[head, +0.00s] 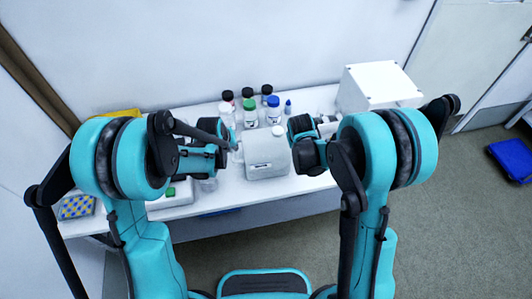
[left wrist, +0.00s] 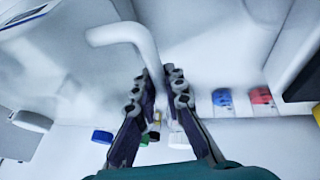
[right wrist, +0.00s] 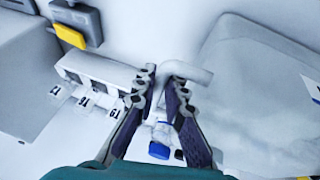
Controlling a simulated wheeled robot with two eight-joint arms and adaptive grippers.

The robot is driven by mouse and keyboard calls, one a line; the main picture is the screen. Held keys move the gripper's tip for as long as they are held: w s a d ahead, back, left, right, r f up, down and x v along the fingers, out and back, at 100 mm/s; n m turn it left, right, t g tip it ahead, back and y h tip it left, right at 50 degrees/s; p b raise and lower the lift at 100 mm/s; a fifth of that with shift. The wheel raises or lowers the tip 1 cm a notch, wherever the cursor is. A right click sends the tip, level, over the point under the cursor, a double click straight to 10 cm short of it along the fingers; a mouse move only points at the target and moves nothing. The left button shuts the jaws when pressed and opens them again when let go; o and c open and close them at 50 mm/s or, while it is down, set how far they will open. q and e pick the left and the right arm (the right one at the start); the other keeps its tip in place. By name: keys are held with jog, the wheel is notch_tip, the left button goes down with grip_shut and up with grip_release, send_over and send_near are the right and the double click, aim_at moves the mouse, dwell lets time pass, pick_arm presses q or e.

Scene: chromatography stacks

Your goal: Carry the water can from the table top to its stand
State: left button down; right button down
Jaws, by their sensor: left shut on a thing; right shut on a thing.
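The water can (head: 265,157) is a pale, boxy can with a white cap (head: 278,131), upright between my two grippers at the front of the white table. I cannot tell whether its base touches the table top. My left gripper (head: 231,140) is shut on the can's left handle; that white bent handle (left wrist: 130,35) passes between the fingers in the left wrist view. My right gripper (head: 298,153) is shut on the handle at the other side; its bent end (right wrist: 195,73) shows in the right wrist view, beside the can body (right wrist: 245,105). I cannot make out the stand.
Several bottles with black, green and blue caps (head: 273,113) stand just behind the can. A white box (head: 380,86) sits at the table's right end. A blue-and-yellow rack (head: 77,207) lies at the left. A blue bin (head: 512,158) is on the floor at the right.

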jog(key=shift+r, duration=0.1)
